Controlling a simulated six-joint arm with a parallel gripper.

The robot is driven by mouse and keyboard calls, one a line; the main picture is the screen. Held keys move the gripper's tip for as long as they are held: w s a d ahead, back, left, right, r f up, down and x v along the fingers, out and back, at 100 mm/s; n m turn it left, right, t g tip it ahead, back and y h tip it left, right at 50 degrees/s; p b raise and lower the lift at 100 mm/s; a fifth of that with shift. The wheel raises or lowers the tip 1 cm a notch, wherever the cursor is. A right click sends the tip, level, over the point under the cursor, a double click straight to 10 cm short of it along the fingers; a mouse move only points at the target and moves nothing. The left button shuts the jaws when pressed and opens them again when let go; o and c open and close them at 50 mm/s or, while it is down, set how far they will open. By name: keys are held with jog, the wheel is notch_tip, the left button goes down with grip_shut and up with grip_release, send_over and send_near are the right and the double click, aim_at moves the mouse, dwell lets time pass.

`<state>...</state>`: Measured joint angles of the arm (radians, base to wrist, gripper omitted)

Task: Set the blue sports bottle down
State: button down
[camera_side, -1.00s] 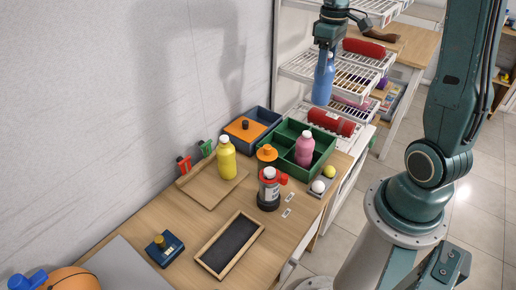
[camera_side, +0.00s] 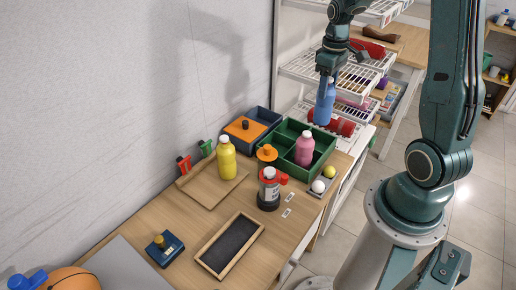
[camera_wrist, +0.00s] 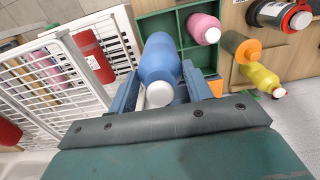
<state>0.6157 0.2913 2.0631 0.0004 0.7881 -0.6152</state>
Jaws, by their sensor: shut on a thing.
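The blue sports bottle (camera_side: 324,104) hangs upright below my gripper (camera_side: 325,80) in the side view, in front of the white wire rack. My gripper is shut on it near its top. In the wrist view the blue bottle (camera_wrist: 160,65) with its white cap lies between the fingers of my gripper (camera_wrist: 163,95). The green divided box (camera_wrist: 170,25) shows behind the bottle there. In the side view the green box (camera_side: 326,170) stands on the table to the lower left of the bottle, holding a pink bottle (camera_side: 305,148). The bottle's base appears clear of any surface.
The white wire rack (camera_side: 345,80) with red bottles stands right beside my gripper. A yellow bottle (camera_side: 226,158) stands on a wooden tray (camera_side: 205,196). A black and red bottle (camera_side: 269,188), an orange-topped bottle (camera_side: 267,153) and two balls (camera_side: 318,186) are near the green box.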

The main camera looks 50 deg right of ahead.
aim_at(322, 119)
notch_tip(322, 119, down, 8)
jog(key=shift+f, duration=0.25)
jog(key=shift+f, duration=2.05)
jog(key=c, duration=0.6)
grip_release()
jog(key=shift+r, duration=0.2)
notch_tip(322, 119, up, 12)
jog(key=shift+f, duration=0.25)
jog(key=shift+r, duration=0.25)
